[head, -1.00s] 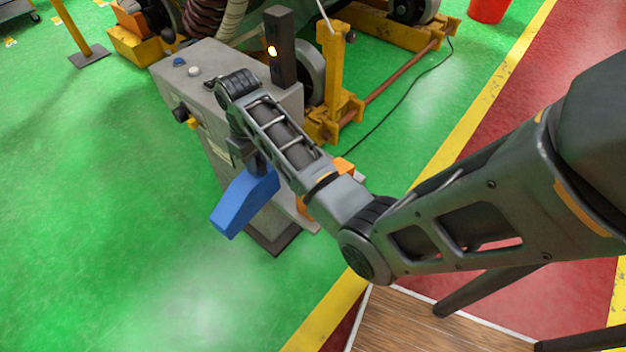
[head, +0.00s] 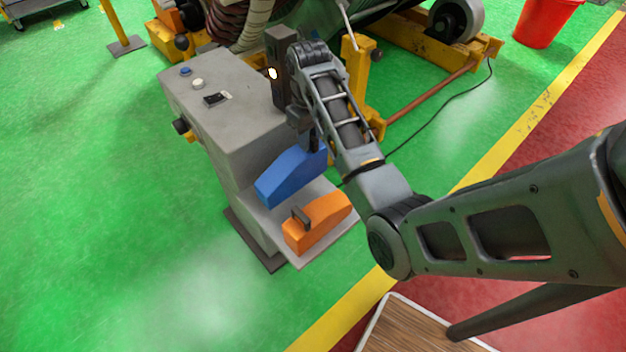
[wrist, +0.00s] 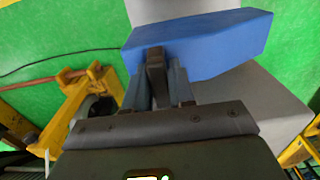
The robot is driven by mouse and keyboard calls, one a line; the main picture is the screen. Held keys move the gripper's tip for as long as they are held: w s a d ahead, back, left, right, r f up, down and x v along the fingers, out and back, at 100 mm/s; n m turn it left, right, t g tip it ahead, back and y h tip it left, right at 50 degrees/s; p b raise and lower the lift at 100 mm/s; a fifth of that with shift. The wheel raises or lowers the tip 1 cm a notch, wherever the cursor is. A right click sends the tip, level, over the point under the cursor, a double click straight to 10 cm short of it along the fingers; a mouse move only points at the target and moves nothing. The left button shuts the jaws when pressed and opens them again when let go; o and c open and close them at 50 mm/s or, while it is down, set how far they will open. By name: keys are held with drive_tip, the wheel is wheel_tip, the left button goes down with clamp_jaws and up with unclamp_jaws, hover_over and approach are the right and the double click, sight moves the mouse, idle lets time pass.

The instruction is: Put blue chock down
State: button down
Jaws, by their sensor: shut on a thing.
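The blue chock (head: 290,177) is a wedge-like block that hangs from my gripper (head: 312,143) beside the grey control cabinet. In the head view it appears just behind the orange chock, over the cabinet's low grey shelf (head: 338,236). I cannot tell whether it touches the shelf. In the wrist view the blue chock (wrist: 215,45) lies across the fingertips, and my gripper (wrist: 157,75) is shut on its handle.
An orange chock (head: 318,222) with a dark handle sits on the shelf. The grey cabinet (head: 225,110) has buttons on top and a dark post (head: 281,65) with a light. Yellow machine frames (head: 365,85) stand behind. Green floor is clear at left.

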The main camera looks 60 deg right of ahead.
wheel_tip(320, 180, down, 8)
drive_tip(key=shift+r, duration=0.1)
idle(0.4)
drive_tip(key=c, duration=1)
unclamp_jaws()
drive_tip(key=shift+o, duration=0.2)
wheel_tip(320, 180, up, 12)
drive_tip(key=shift+f, duration=0.1)
